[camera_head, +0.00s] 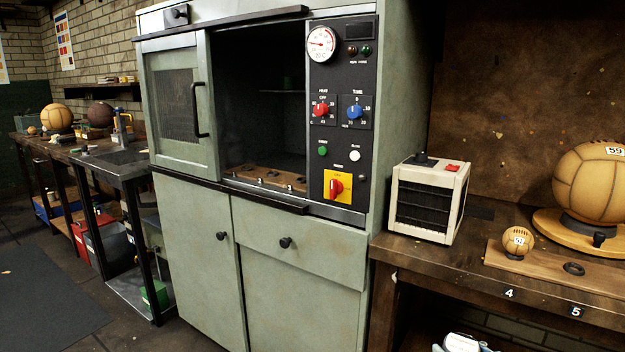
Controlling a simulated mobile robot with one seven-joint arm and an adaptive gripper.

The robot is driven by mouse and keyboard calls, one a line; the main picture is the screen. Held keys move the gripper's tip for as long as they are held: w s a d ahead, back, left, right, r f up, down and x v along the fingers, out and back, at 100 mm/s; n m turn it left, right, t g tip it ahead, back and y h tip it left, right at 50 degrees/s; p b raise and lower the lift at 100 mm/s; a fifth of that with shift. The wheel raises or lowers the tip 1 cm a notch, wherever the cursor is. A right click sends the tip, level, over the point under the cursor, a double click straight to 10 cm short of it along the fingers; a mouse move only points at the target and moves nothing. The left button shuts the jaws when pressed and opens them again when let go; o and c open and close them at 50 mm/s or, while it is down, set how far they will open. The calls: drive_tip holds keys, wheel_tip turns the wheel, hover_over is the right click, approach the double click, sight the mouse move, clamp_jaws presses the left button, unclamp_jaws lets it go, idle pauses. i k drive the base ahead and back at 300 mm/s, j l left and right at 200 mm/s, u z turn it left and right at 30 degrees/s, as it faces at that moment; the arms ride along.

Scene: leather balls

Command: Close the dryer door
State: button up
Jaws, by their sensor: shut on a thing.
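The dryer (340,225) is a tall grey-green cabinet in the middle of the head camera view. Its door (210,110) has a mesh window and a black vertical bar handle (199,110). The door stands at the left side of the front, in line with the rails above and below. To its right the dryer chamber (262,100) is open and dark. A wooden board (270,178) with small numbered places lies on the chamber floor. A small dark green thing sits on a shelf inside. My gripper is not in view.
A control panel (342,140) with knobs is right of the opening. A white heater-like box (428,200) stands on the right bench (455,255), beside a small ball (518,240) and a large ball (595,185). A workbench (110,165) is at left. Floor is clear at lower left.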

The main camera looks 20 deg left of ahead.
sight(201, 39)
drive_tip(key=j, duration=1.7)
drive_tip(key=k+j, duration=0.15)
drive_tip(key=j, duration=1.5)
drive_tip(key=i+z, duration=0.05)
